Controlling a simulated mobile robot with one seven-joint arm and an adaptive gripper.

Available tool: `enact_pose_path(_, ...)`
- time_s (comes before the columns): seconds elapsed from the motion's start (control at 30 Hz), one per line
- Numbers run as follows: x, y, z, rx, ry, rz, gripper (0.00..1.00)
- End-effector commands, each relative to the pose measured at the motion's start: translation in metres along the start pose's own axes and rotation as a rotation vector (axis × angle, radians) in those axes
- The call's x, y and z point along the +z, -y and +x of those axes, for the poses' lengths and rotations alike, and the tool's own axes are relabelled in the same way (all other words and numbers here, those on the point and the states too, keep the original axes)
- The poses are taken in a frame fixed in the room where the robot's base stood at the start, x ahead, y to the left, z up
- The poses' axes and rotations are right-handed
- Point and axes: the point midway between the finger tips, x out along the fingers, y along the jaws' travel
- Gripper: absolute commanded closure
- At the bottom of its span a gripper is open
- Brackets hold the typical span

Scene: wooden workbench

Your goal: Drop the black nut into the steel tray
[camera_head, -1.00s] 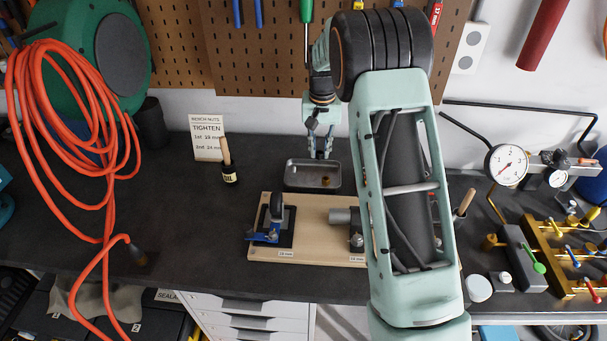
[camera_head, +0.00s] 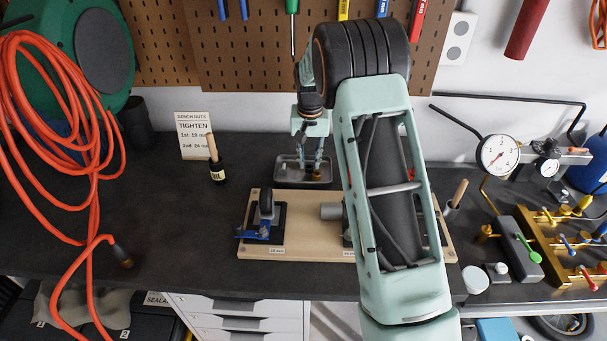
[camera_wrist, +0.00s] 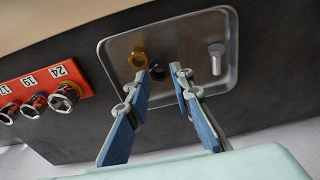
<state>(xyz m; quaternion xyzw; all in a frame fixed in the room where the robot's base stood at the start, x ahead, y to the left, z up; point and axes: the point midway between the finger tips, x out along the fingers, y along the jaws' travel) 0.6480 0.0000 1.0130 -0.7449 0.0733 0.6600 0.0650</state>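The steel tray (camera_head: 282,179) lies at the back of the bench and fills the upper middle of the wrist view (camera_wrist: 112,47). My gripper (camera_head: 310,174) points down over it with its fingers apart; the gap between the fingertips also shows in the wrist view (camera_wrist: 160,77). The black nut (camera_wrist: 157,72) shows as a small dark shape between the fingertips, against the tray floor, with no finger visibly closed on it. I cannot tell whether it rests on the floor. A brass nut (camera_wrist: 137,58) and a silver bolt (camera_wrist: 215,57) lie in the tray.
A wooden fixture board (camera_head: 300,240) lies in front of the tray. A red socket rack (camera_wrist: 38,84) is beside the tray in the wrist view.

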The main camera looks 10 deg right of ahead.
Motion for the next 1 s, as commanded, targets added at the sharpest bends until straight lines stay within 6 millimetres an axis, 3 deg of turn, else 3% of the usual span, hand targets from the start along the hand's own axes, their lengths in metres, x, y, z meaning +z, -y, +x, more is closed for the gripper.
enact_pose_path(0.13,0.000,0.000,0.000,0.000,0.000,0.000,0.63)
enact_pose_path(0.47,0.000,0.000,-0.005,0.000,-0.001,0.000,0.63)
enact_pose_path(1.0,-0.001,0.000,-0.104,0.000,-0.003,0.000,0.63)
